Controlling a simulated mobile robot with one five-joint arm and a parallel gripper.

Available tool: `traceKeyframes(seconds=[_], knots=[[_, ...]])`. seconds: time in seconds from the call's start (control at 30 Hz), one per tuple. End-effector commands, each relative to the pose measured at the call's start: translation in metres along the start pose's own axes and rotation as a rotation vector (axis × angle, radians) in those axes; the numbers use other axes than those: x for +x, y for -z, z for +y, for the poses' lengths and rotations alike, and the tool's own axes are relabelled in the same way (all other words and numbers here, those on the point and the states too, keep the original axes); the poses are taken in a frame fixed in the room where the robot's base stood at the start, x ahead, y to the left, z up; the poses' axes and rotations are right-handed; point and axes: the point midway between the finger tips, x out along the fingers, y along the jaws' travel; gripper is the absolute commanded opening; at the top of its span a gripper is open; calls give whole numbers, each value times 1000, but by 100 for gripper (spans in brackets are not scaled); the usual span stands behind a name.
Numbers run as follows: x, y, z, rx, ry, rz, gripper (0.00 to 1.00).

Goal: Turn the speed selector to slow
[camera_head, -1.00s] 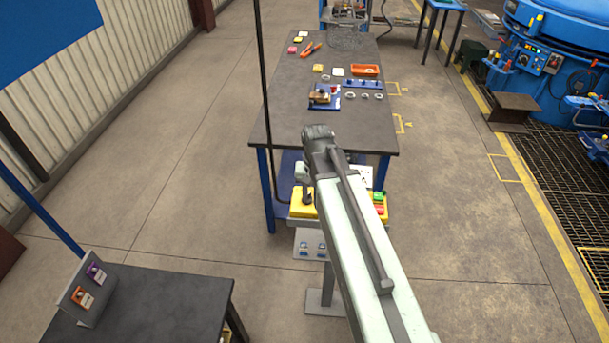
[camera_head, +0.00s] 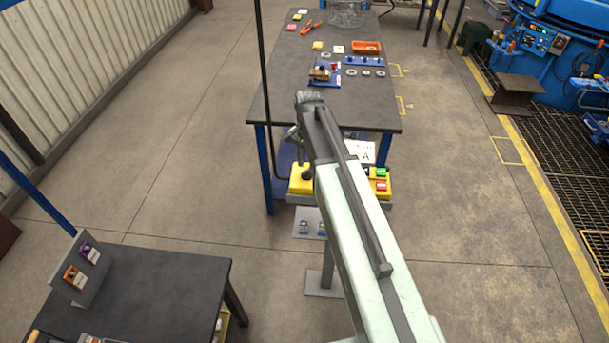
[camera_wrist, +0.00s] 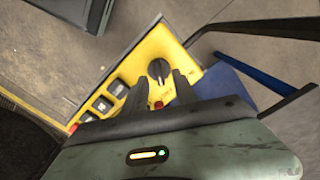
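A yellow control box (camera_head: 300,187) sits on a stand at the near end of the long bench. A black rotary knob with a light pointer mark (camera_wrist: 158,68) is on its yellow face in the wrist view; it also shows as a dark spot in the head view (camera_head: 307,173). Its lettering is too small to read. My gripper (camera_wrist: 160,82) is open, with its two dark fingers apart and pointing at the knob. The knob appears just beyond the fingertips; I cannot tell if they touch. In the head view my arm hides the box's middle.
A red button (camera_wrist: 158,104) shows between my fingers. Several square buttons (camera_wrist: 102,106) line the box. A thin black pole (camera_head: 267,90) rises at its left. The bench (camera_head: 285,105) carries small parts. A panel with purple and orange labels (camera_head: 82,265) stands on the lower-left table.

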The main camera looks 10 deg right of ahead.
Motion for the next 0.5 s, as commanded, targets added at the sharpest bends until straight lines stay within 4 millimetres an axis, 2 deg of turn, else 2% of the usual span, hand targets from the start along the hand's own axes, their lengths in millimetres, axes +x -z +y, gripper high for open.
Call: traceKeyframes(seconds=[0.03,0.1,0.4,0.47,0.5], knots=[[18,0,0,0,0,0,34],[24,0,0,-1,0,0,34],[24,0,0,-2,0,0,34],[24,0,0,-2,0,0,20],[24,-1,0,-2,0,0,9]])
